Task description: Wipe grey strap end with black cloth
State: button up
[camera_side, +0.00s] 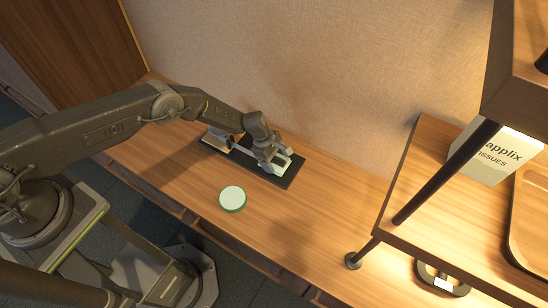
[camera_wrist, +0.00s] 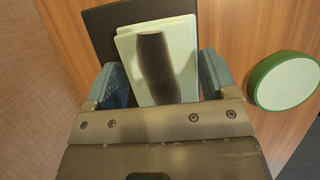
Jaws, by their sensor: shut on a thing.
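My gripper (camera_side: 274,160) is low over the right part of a flat black mat-like sheet (camera_side: 295,171). In the wrist view its two blue-grey fingertips (camera_wrist: 163,80) stand on either side of a pale green-white block (camera_wrist: 125,50), shut on it. A dark band (camera_wrist: 155,65) runs down the block's face; I cannot tell whether it is a strap or a shadow. The black sheet (camera_wrist: 98,25) shows behind the block. No separate black cloth or grey strap end can be made out; my gripper and wrist hide part of the sheet.
A round green-rimmed pale disc (camera_side: 232,197) lies on the wooden desk in front of the sheet. A raised wooden shelf (camera_side: 415,190) with a tissue box (camera_side: 495,152) stands at right. The wall is close behind.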

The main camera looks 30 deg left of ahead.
jog(key=shift+d, duration=0.7)
jog(key=shift+d+f, duration=0.15)
jog(key=shift+d, duration=0.6)
jog(key=shift+a+r, duration=0.15)
jog(key=shift+a, duration=0.65)
jog(key=shift+a+r, duration=0.1)
jog(key=shift+a, duration=0.7)
jog(key=shift+s+d+f, duration=0.1)
jog(key=shift+d+f, duration=0.05)
jog(key=shift+d, duration=0.65)
jog(key=shift+d+f, duration=0.1)
jog(key=shift+d, duration=0.7)
jog(key=shift+a+r, duration=0.2)
jog(key=shift+a, duration=1.4)
jog(key=shift+d+f, duration=0.15)
jog(key=shift+d, duration=1.45)
jog(key=shift+a, duration=1.65)
